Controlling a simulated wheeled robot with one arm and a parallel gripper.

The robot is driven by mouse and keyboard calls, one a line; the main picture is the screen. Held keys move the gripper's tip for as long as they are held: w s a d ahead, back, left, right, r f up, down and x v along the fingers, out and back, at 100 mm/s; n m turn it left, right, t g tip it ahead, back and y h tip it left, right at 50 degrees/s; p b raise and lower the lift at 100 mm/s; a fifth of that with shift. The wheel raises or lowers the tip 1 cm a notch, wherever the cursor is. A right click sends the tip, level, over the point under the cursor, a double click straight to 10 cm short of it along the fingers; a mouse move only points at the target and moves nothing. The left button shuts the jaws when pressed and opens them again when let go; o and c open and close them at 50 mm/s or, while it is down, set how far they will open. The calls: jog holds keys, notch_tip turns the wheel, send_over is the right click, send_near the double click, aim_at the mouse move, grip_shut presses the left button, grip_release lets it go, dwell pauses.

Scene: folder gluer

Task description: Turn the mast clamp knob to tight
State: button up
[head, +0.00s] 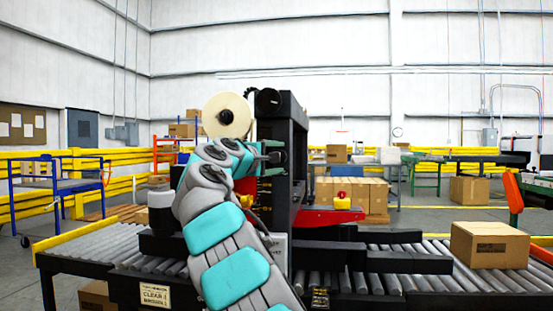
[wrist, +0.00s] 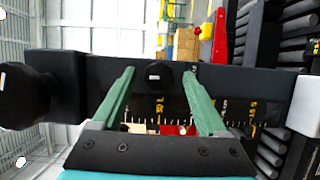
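The black mast clamp knob (wrist: 158,76), with a small white mark on its face, sits on the dark mast head in the wrist view. My gripper (wrist: 160,70) is open, its two green fingers at either side of the knob. A gap shows between the knob and each finger, so it is not gripped. In the head view my gripper (head: 274,156) is at the black mast (head: 297,180), and the knob cannot be made out there. I cannot read any tight or loose marking by the knob.
A larger black round knob (wrist: 24,94) stands out at the left in the wrist view. A scale with yellow marks (wrist: 160,108) lies behind my fingers. In the head view, a tape roll (head: 227,114), a red arm (head: 325,217) and a carton (head: 489,244) on rollers are nearby.

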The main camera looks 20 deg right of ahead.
jog(key=shift+a, duration=0.1)
jog(key=b+v, duration=0.1)
jog(key=v, duration=0.6)
jog(key=shift+s+a, duration=0.2)
jog(key=shift+s, duration=0.05)
dwell(0.4)
